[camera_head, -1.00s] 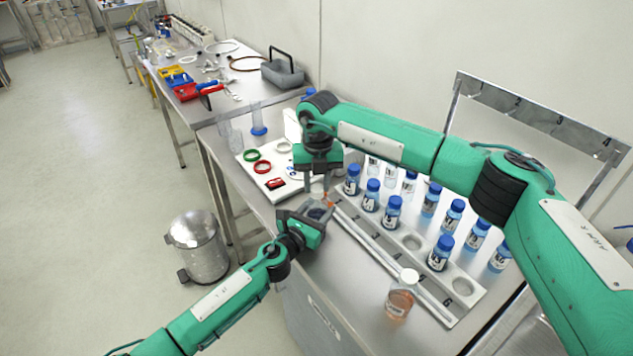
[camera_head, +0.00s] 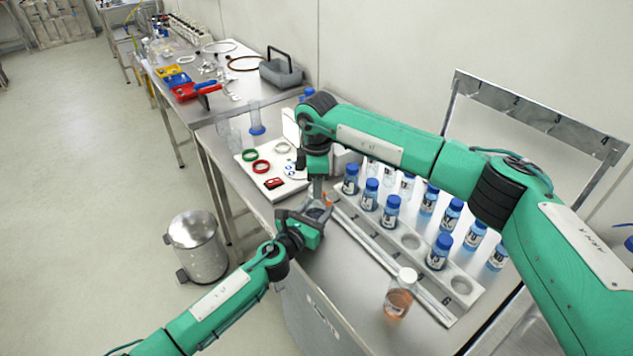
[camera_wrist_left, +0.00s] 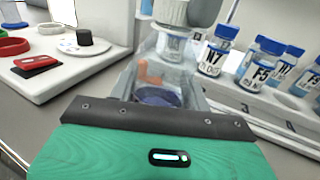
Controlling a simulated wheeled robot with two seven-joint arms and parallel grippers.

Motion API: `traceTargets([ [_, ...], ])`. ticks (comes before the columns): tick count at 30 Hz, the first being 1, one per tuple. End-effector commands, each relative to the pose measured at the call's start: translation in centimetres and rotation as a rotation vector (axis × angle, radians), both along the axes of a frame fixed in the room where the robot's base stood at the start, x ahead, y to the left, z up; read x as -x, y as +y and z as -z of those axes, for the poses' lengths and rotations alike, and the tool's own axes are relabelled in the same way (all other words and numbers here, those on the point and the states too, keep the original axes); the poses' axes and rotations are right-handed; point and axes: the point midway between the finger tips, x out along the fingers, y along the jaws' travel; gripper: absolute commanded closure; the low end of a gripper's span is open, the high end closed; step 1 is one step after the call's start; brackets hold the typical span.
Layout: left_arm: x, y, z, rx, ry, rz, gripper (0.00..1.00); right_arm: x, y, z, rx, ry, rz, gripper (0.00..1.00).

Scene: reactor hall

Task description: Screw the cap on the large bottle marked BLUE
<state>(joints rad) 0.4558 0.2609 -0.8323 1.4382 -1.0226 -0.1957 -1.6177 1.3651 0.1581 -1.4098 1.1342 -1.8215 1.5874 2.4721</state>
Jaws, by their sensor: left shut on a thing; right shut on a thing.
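My left gripper (camera_head: 316,214) is shut on a clear bottle with dark blue liquid at the bench's front edge. In the left wrist view the bottle (camera_wrist_left: 158,97) stands between the fingers, with an orange patch on its side; no marking is readable. A white ribbed cap (camera_wrist_left: 172,12) sits at the top of its neck. My right gripper (camera_head: 318,188) points down from above and is shut on the cap, largely hidden in the head view. I cannot tell how far the cap is seated on the thread.
Several blue-capped bottles (camera_head: 390,212) stand in a white rack right of the grippers. A white-capped bottle of orange liquid (camera_head: 398,296) stands near the front. A white board (camera_head: 290,188) with rings lies behind left. A metal bin (camera_head: 196,246) stands on the floor.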

Motion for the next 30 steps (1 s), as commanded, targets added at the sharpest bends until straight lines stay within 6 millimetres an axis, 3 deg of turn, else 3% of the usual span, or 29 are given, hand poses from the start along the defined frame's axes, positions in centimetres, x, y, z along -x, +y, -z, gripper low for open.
traceTargets([
  [7, 0.1, -0.1, 0.1, -0.001, 0.000, 0.003, 1.00, -0.1, -0.1, -0.1, -0.001, -0.004, 0.354, 0.90],
  [11, 0.1, -0.1, 0.1, -0.001, 0.000, 0.003, 1.00, -0.1, -0.1, -0.1, -0.001, -0.004, 0.342, 0.90],
  [12, 0.1, -0.1, 0.1, -0.001, 0.000, 0.003, 1.00, -0.1, -0.1, -0.1, -0.001, -0.004, 0.341, 0.66],
  [15, 0.1, -0.1, 0.1, -0.001, 0.000, 0.002, 1.00, -0.1, -0.1, -0.1, -0.001, -0.004, 0.340, 0.46],
  [16, 0.1, -0.1, 0.1, -0.001, 0.000, 0.002, 1.00, -0.1, -0.1, -0.1, -0.001, -0.004, 0.339, 0.44],
  [25, 0.0, 0.0, 0.0, -0.001, 0.001, 0.001, 1.00, 0.0, 0.0, -0.2, -0.001, -0.002, 0.337, 0.44],
  [30, 0.0, 0.0, 0.0, -0.001, 0.001, 0.000, 1.00, 0.0, 0.0, -2.2, -0.002, -0.004, 0.336, 0.44],
])
